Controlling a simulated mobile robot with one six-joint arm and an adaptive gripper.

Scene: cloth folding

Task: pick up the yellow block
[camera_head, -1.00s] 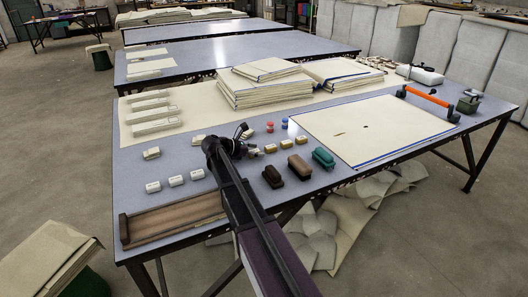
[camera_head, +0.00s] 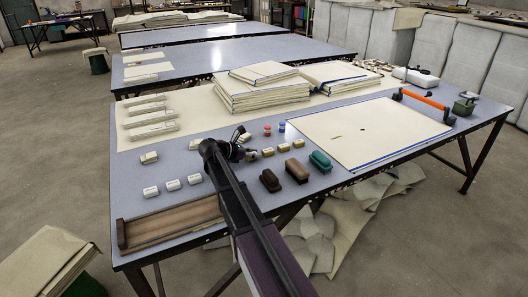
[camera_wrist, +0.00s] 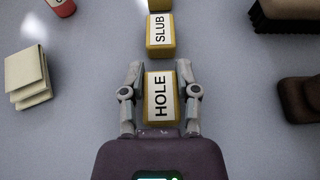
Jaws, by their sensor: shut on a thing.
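A yellow block with a white label reading HOLE (camera_wrist: 160,100) sits between the two fingers of my gripper (camera_wrist: 161,70) in the wrist view. The fingers are shut on its sides. A second yellow block labelled SLUB (camera_wrist: 160,36) lies just ahead, apart from the held one, and part of a third (camera_wrist: 158,5) shows at the top edge. In the head view my gripper (camera_head: 254,154) is low over the table at the left end of a row of small yellow blocks (camera_head: 284,147). I cannot tell there whether the held block is clear of the table.
White labelled blocks (camera_head: 172,184) lie to the left. A red spool (camera_wrist: 62,5) and a cream folded stack (camera_wrist: 28,78) are left of the row. A cream sheet (camera_head: 375,130) covers the right.

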